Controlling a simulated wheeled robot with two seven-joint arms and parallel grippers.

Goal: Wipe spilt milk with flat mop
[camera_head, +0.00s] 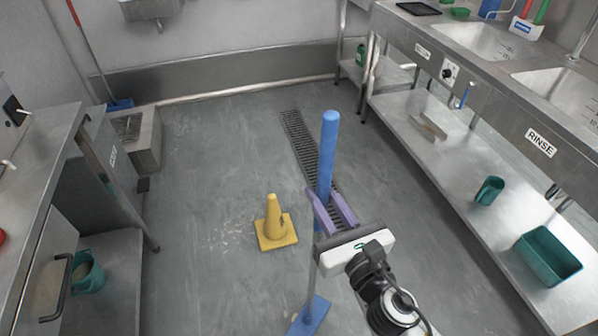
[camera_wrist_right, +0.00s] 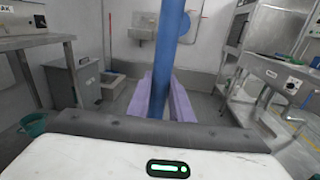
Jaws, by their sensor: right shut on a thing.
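My right gripper (camera_head: 331,207) has its purple fingers shut on the blue handle of the flat mop (camera_head: 329,150). The handle stands nearly upright, its top above the fingers. The mop's flat blue head (camera_head: 309,316) is low in the head view, at floor level; whether it touches the floor is unclear. In the right wrist view the handle (camera_wrist_right: 170,50) rises between the fingers (camera_wrist_right: 162,102). Faint whitish spilt milk (camera_head: 230,232) marks the grey floor left of the yellow cone, apart from the mop head. My left gripper is not in view.
A yellow cone (camera_head: 276,227) stands on the floor between the milk marks and the mop. A floor drain grate (camera_head: 303,142) runs behind the handle. Steel sink benches (camera_head: 490,110) line the right; a steel counter (camera_head: 45,140) lines the left. The floor at centre left is open.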

